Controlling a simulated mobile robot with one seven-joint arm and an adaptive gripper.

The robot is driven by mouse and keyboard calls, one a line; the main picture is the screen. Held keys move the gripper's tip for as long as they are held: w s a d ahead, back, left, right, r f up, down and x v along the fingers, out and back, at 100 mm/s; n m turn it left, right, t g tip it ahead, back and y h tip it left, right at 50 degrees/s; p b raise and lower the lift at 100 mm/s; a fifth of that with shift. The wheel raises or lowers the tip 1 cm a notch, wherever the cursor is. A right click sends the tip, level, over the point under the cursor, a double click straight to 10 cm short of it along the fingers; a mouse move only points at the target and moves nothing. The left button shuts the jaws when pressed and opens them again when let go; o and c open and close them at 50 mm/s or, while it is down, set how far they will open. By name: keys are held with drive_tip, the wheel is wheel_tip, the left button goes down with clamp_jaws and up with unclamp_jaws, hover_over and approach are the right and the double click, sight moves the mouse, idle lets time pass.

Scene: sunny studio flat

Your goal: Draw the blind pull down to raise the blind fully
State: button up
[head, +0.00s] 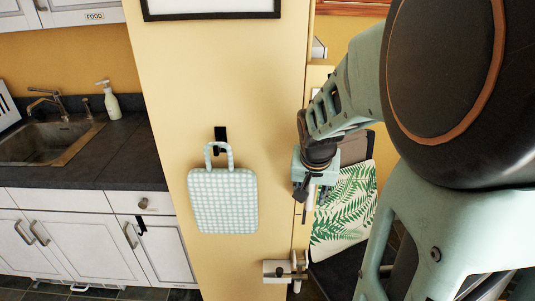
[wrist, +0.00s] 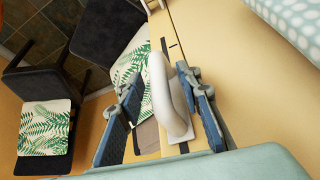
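A white loop-shaped handle (wrist: 158,95), which looks like the blind pull, stands out from a white base against a dark slot in the yellow wall in the wrist view. My gripper (wrist: 163,78) has its two blue-grey fingers on either side of it, spread apart, with a visible gap at the left finger.
A checked bag (head: 223,200) hangs from a black hook left of my gripper. A metal bracket (head: 277,271) sits low on the wall edge. A chair with a leaf-patterned cushion (head: 343,208) stands behind my gripper. A sink counter (head: 75,165) is at left.

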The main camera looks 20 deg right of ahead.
clamp_jaws()
idle(0.4)
wheel_tip(320, 180, down, 12)
drive_tip(key=b, duration=1)
drive_tip(key=shift+s+f+b, duration=0.25)
drive_tip(key=shift+b, duration=0.15)
drive_tip(key=shift+c, duration=0.4)
unclamp_jaws()
drive_tip(key=shift+w+f, duration=0.1)
drive_tip(key=shift+w, duration=0.05)
drive_tip(key=shift+o, duration=0.4)
